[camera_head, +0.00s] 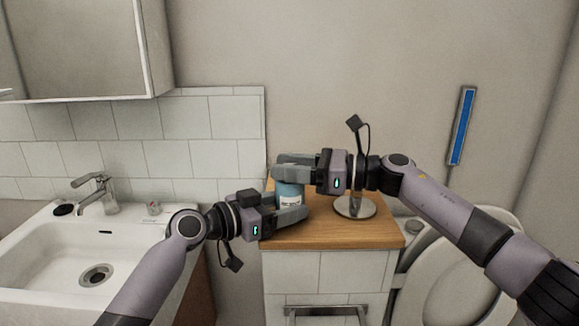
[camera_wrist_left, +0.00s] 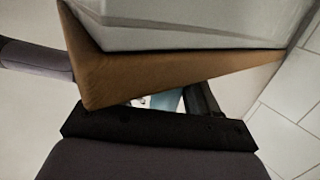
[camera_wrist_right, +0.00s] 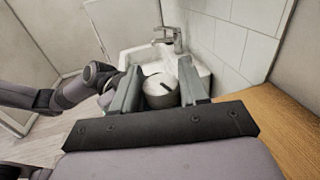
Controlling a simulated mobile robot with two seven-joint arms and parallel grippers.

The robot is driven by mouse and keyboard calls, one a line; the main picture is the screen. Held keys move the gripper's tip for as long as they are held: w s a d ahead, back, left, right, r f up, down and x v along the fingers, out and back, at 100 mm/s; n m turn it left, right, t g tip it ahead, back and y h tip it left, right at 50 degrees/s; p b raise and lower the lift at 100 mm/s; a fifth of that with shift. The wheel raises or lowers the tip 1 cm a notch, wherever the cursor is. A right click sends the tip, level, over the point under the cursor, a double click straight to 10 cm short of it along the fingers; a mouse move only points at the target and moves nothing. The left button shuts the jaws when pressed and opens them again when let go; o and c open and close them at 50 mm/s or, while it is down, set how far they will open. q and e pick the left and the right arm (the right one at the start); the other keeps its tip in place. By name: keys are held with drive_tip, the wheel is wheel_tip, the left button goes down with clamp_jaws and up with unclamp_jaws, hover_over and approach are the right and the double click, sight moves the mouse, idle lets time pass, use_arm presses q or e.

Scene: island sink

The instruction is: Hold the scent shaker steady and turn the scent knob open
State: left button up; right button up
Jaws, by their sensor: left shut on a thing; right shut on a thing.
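The scent shaker (camera_head: 289,194) is a light blue can with a dark-lettered label, upright on the wooden counter top. A sliver of its blue side (camera_wrist_left: 166,98) shows in the left wrist view. My left gripper (camera_head: 291,210) is shut around the can's lower body from the front left. My right gripper (camera_head: 284,168) is above it, shut on the scent knob (camera_wrist_right: 160,88) at its top. In the right wrist view the knob is a round, pale cap with a dark slot, between both fingers. In the head view the fingers hide the knob.
A round metal stand (camera_head: 355,206) is on the wooden counter top (camera_head: 340,236), right of the shaker and below my right wrist. A white sink (camera_head: 45,250) with a tap (camera_head: 92,190) is at left. A toilet (camera_head: 455,285) is at right. A tiled wall is behind.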

drive_tip(key=shift+n+g, duration=0.4)
drive_tip(key=shift+g, duration=0.2)
drive_tip(key=o, duration=1)
drive_tip(key=shift+c, duration=0.2)
drive_tip(key=s+d, duration=0.1)
drive_tip(key=d, duration=1.1)
drive_tip(key=shift+s, duration=0.35)
